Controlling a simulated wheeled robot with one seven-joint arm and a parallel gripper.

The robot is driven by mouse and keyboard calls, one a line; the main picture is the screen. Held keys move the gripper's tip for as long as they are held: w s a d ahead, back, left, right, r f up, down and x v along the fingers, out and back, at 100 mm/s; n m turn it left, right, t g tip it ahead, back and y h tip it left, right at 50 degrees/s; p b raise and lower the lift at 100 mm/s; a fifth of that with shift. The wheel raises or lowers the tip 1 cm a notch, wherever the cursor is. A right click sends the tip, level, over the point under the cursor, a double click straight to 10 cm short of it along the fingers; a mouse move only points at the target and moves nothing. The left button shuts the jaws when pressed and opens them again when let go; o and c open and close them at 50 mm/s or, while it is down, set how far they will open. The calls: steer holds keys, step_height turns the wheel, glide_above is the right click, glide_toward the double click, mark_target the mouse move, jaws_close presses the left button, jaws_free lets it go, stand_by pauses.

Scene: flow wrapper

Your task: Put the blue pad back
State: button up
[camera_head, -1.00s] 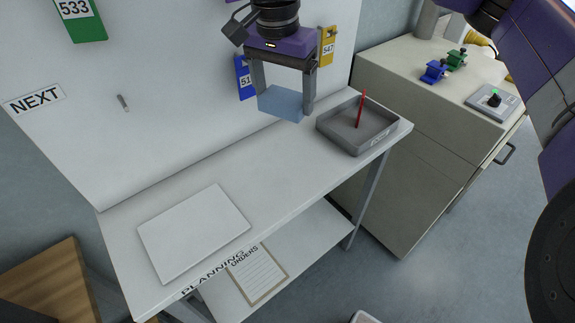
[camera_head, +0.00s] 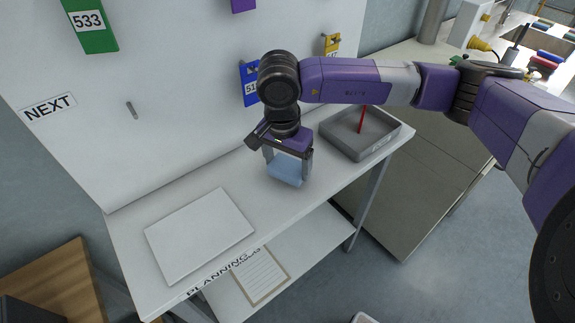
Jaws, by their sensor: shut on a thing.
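The blue pad (camera_head: 285,171) is a light blue block between the two fingers of my gripper (camera_head: 289,172). My gripper is shut on it and points down over the white bench (camera_head: 225,183), left of the grey tray. The pad is at or close to the bench top; I cannot tell whether it touches. My gripper and wrist hide part of the pad's top.
The grey tray (camera_head: 340,150) with a red pen (camera_head: 362,121) stands at the bench's right end. A flat white board (camera_head: 199,235) lies at the left. Coloured tags, among them a blue tag (camera_head: 250,85), hang on the wall behind. Bench top between board and pad is clear.

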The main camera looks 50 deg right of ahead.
steer(key=shift+f, duration=0.65)
steer(key=shift+f, duration=0.15)
steer(key=o, duration=1.3)
steer(key=shift+c, duration=0.2)
